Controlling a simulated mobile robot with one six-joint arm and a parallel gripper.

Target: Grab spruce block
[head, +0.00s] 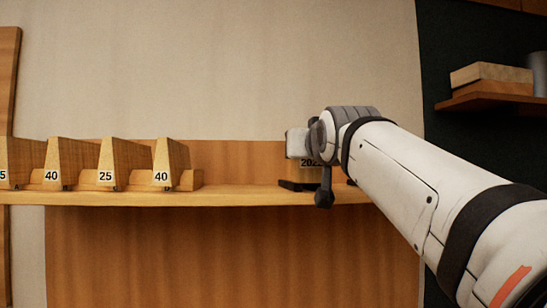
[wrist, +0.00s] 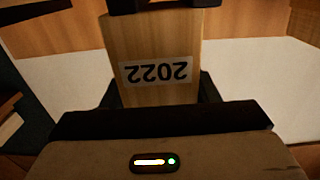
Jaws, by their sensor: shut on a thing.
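The spruce block is a pale wooden block with a white label reading 2022. In the wrist view the block (wrist: 155,40) fills the upper middle, with its label upside down. My gripper (head: 300,166) is shut on this block at the right part of the wooden shelf (head: 240,196). The block's underside is hidden, so I cannot tell whether it touches the shelf.
Several wedge-shaped wooden blocks (head: 118,158) labelled 25 or 40 stand in a row on the left of the shelf. The shelf between them and my gripper is clear. A small wall shelf (head: 490,101) at the upper right holds wooden pieces (head: 490,76) and a grey cylinder (head: 538,72).

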